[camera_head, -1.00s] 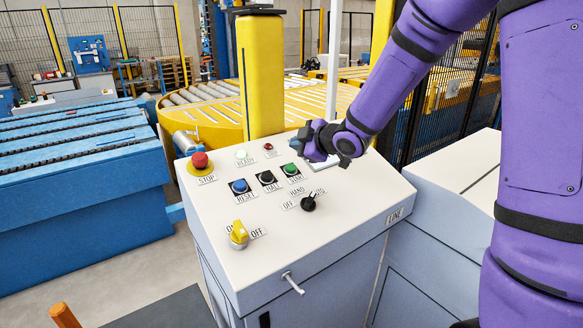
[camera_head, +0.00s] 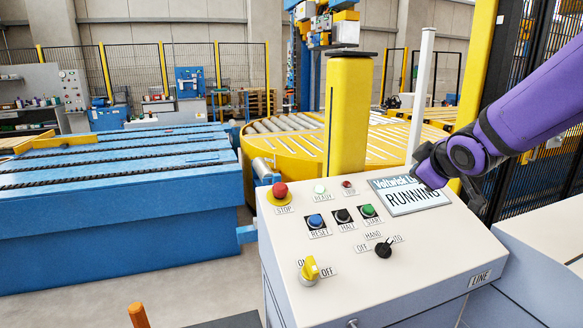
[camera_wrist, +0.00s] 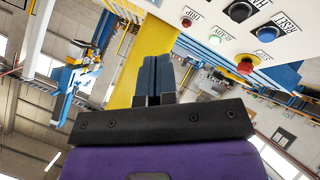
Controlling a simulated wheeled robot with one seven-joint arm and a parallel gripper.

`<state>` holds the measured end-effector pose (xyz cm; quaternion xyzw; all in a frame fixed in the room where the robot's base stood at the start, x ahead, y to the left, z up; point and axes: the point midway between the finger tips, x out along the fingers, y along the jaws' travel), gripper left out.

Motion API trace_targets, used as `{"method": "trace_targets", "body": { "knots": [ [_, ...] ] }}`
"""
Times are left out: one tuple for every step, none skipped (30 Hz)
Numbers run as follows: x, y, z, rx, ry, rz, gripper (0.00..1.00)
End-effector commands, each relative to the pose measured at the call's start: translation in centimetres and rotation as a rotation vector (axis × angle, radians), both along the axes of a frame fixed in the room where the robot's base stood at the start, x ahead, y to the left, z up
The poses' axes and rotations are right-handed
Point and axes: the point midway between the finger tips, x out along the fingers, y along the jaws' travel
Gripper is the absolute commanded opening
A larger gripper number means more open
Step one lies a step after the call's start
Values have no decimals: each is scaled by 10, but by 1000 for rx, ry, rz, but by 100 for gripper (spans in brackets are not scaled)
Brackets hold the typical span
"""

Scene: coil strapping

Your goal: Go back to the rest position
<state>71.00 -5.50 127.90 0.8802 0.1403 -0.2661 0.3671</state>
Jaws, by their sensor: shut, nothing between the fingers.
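My gripper (camera_head: 428,176) is at the end of my purple arm, above the right part of the control desk (camera_head: 290,244), beside the display. In the wrist view its fingers (camera_wrist: 157,78) are shut together with nothing between them. The display (camera_head: 410,196) reads "RUNNING"; my gripper hides part of its right side. The desk carries a red STOP button (camera_head: 280,190), a blue RESET button (camera_head: 315,221), a black HALT button (camera_head: 342,215), a green START button (camera_head: 368,210), a black selector knob (camera_head: 383,249) and a yellow ON/OFF switch (camera_head: 309,269).
A yellow post (camera_head: 347,115) and a roller turntable (camera_head: 285,150) stand behind the desk. A blue conveyor (camera_head: 120,215) lies to the left. A white pole (camera_head: 421,90) and black mesh fencing (camera_head: 505,100) are near my arm. Bare floor shows at lower left.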

Motion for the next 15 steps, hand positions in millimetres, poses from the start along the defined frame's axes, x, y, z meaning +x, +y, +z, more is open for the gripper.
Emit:
{"method": "trace_targets", "body": {
  "knots": [
    [-16, -5, 11, 16, 16, -52, 0],
    [-25, -8, 15, 27, 32, -85, 0],
    [-38, -12, 19, 47, 55, -131, 0],
    [-48, -14, 22, 61, 71, -163, 0],
    [-59, -17, 26, 77, 88, -195, 0],
    [-72, -19, 29, 100, 110, -235, 0],
    [-83, -21, 32, 119, 127, -267, 0],
    [-94, -23, 34, 137, 146, -298, 0],
    [-109, -25, 36, 164, 170, -336, 0],
    [-120, -25, 38, 185, 187, -364, 0],
    [-132, -26, 40, 205, 205, -390, 0],
    [-147, -26, 41, 235, 231, -425, 0],
    [-159, -26, 41, 257, 251, -450, 0],
    [-171, -26, 42, 280, 272, -475, 0],
    [-186, -26, 43, 310, 298, -505, 0]
  ]
}}
